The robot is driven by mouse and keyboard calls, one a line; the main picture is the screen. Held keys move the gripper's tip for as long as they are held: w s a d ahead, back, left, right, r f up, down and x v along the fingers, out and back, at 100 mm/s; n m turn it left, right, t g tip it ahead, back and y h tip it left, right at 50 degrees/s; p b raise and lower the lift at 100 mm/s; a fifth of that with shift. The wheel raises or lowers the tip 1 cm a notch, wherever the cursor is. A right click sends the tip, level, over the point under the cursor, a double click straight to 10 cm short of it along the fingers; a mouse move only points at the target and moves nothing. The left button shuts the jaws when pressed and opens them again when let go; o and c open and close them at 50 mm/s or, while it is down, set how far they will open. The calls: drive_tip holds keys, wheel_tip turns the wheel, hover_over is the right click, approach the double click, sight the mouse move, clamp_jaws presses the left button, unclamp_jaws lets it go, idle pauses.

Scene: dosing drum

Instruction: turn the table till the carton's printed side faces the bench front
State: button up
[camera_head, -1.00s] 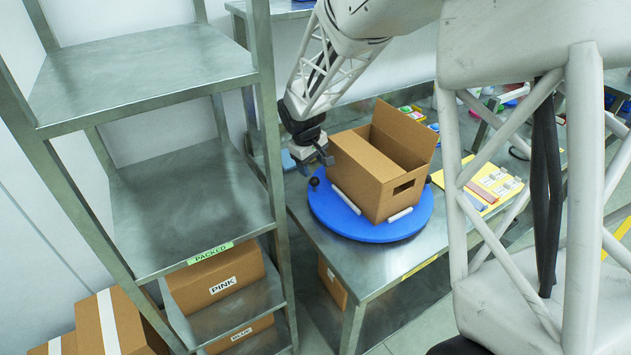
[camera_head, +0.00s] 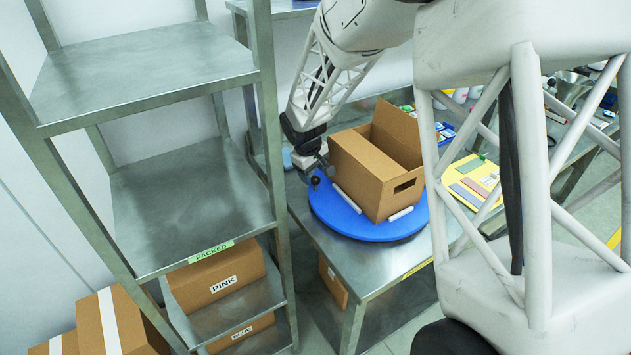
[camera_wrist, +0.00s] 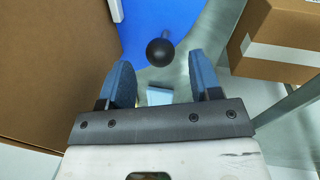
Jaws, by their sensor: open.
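The open-topped brown carton (camera_head: 365,178) sits on the round blue table (camera_head: 370,230), one flap raised. White strips lie against its base. Its two visible sides show no print; one has a hand hole. A black ball knob (camera_wrist: 160,52) stands at the table's left rim, near my gripper (camera_head: 317,176). In the wrist view my gripper (camera_wrist: 162,68) is open, with the knob just beyond and between its blue fingertips, apparently not gripped. The carton (camera_wrist: 50,60) fills the left of that view. Its far sides are hidden.
A metal shelf rack (camera_head: 190,205) with a PACKED label stands close on the left, holding PINK (camera_head: 215,280) and other boxes. A yellow board (camera_head: 470,185) with coloured pieces lies right of the table. A pale blue block (camera_wrist: 158,96) shows beneath my gripper.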

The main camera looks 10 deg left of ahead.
sight(315, 180)
drive_tip(key=shift+w+d+f, duration=0.15)
drive_tip(key=shift+f, duration=0.85)
drive_tip(key=shift+w+d+f, duration=0.1)
drive_tip(key=shift+w+f, duration=0.05)
drive_tip(key=shift+f, duration=0.85)
drive_tip(key=shift+c, duration=0.4)
clamp_jaws()
drive_tip(key=shift+w+a, duration=0.1)
drive_tip(key=shift+w, duration=0.1)
